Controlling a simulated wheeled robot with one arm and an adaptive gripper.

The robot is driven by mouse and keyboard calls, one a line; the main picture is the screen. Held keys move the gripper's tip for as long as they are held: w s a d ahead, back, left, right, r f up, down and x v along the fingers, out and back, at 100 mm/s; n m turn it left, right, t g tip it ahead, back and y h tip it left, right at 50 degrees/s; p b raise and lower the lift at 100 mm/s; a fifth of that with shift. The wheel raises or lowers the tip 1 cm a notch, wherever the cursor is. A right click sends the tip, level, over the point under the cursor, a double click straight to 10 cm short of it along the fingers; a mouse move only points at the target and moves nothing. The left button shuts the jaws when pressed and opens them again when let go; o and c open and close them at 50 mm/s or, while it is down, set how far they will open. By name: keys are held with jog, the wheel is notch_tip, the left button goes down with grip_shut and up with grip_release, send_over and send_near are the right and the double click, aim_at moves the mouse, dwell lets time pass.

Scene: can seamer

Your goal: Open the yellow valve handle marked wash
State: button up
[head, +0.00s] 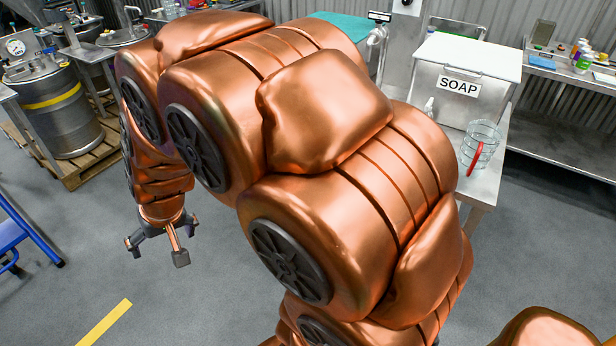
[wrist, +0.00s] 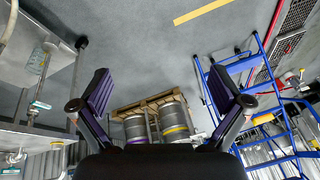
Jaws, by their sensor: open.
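My gripper (head: 157,250) hangs open and empty over the grey floor at the left in the head view, below my copper arm. In the wrist view my gripper (wrist: 160,92) shows two dark fingers spread wide with nothing between them. I cannot make out a yellow valve handle marked wash in either view. Small yellow details near the blue ladder in the wrist view are too small to identify. My arm hides much of the middle of the head view.
A steel keg (head: 52,108) stands on a wooden pallet (head: 72,168) at the left. A blue ladder frame (wrist: 262,88) stands right in the wrist view. Open floor lies below my gripper.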

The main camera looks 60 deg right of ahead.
jog(key=w+d+f+m+t+h+b, duration=0.4)
jog(key=w+d+f, duration=0.4)
jog(key=w+d, duration=0.45)
jog(key=w+d+f+m+h+b, duration=0.35)
jog(key=d+f+b, duration=0.2)
jog(key=d, duration=0.65)
jog(key=shift+s+d+f+m+g+h+b, duration=1.2)
jog(key=shift+s+d+f+h+b, duration=0.75)
jog(key=shift+d, duration=3.35)
jog(key=shift+s+d+f+m+g+h+b, duration=1.2)
jog(key=shift+s+d+h, duration=1)
jog(key=shift+d, duration=3.1)
jog(key=shift+s+d+f+m+g+h+b, duration=0.85)
jog(key=shift+s+d+f+g+h+b, duration=1.15)
jog(key=shift+d, duration=3.3)
jog(key=shift+s+r+t+y+p, duration=0.1)
jog(key=shift+s+t+y+p, duration=0.35)
jog(key=shift+t+p, duration=0.25)
jog(key=shift+c, duration=0.3)
jog(key=c, duration=1)
